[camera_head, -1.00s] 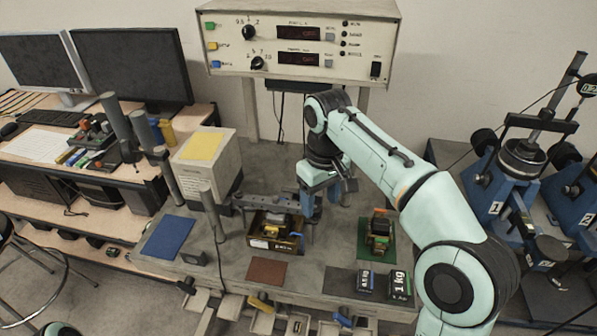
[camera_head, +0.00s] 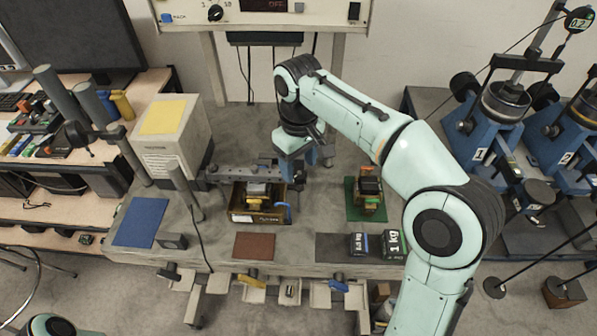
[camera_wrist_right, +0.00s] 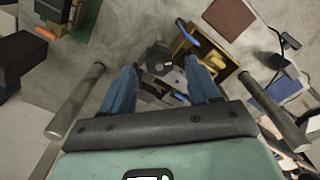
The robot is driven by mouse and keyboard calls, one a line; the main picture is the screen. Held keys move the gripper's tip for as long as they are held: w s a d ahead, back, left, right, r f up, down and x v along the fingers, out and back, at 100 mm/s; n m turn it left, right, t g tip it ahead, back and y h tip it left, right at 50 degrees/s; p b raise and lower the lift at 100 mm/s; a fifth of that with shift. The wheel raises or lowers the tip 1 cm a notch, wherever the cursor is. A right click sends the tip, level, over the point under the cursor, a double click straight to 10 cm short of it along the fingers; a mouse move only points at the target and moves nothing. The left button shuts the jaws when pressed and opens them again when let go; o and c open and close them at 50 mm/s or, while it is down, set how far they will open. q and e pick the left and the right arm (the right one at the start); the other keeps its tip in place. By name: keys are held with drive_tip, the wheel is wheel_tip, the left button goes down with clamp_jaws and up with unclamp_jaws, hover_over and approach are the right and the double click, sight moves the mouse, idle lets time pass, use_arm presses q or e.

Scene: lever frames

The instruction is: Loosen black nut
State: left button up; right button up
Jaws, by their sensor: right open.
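My right gripper (camera_head: 312,158) hangs over the back of the grey bench, at the right end of a grey metal bar assembly (camera_head: 240,172). In the right wrist view my right gripper (camera_wrist_right: 163,70) has its two blue fingers spread apart, with nothing held. A dark six-sided part, which looks like the black nut (camera_wrist_right: 158,56), shows between and just beyond the fingertips. I cannot tell how far below them it is. In the head view the nut is hidden or too small to make out. My left gripper is out of view.
An open brown box (camera_head: 245,216) with small parts stands just in front of the bar. A green mat (camera_head: 352,207) with a small device lies to the right. Black weights (camera_head: 391,243), a brown mat (camera_head: 254,246) and a blue mat (camera_head: 140,222) lie along the front. A beige cabinet (camera_head: 170,150) stands left.

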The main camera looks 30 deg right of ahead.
drive_tip(key=shift+w+f, duration=0.1)
drive_tip(key=shift+f, duration=1.05)
drive_tip(key=c, duration=1.1)
drive_tip(key=shift+o, duration=0.2)
